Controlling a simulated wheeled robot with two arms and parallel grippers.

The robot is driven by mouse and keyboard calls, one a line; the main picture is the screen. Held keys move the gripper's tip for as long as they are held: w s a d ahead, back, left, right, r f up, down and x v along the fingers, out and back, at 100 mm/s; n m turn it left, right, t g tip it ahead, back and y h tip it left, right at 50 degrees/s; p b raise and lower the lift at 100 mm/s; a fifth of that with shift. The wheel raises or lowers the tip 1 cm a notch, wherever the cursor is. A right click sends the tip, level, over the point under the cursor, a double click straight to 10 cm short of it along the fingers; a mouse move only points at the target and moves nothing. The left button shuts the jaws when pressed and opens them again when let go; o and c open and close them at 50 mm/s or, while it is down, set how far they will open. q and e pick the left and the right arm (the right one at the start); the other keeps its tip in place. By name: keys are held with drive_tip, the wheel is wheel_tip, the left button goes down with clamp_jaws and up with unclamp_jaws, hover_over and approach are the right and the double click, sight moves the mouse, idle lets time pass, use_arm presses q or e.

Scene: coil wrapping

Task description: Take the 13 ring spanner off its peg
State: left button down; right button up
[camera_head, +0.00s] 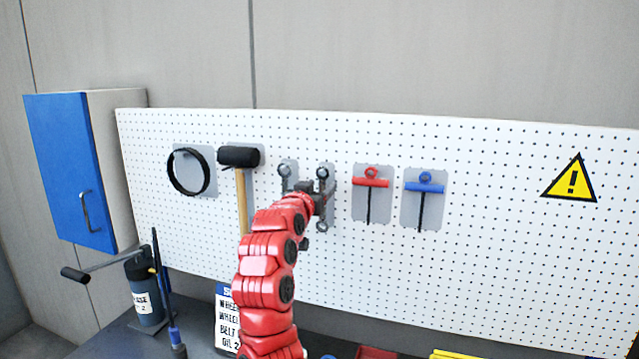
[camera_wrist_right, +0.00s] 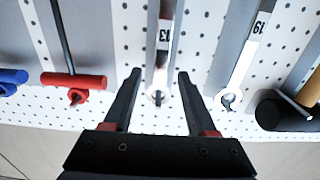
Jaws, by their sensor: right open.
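The 13 ring spanner (camera_wrist_right: 163,58) hangs on a grey backing plate on the pegboard, its ring over a peg. Its ring also shows in the head view (camera_head: 323,172), just above my right gripper (camera_head: 321,192). In the right wrist view, which is upside down, the open fingers of my right gripper (camera_wrist_right: 159,75) stand on either side of the spanner, with a gap on each side. Whether the fingertips reach the board's depth I cannot tell. The 19 ring spanner (camera_wrist_right: 243,55) hangs beside it, nearer the hammer. My left gripper is not in view.
A hammer (camera_head: 240,157) and a black ring (camera_head: 188,171) hang to the left on the pegboard (camera_head: 500,240). Red (camera_head: 370,178) and blue (camera_head: 424,183) T-handle tools hang to the right. A blue-doored cabinet (camera_head: 70,170) stands at the far left. The board farther right is mostly bare.

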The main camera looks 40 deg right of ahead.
clamp_jaws()
idle(0.7)
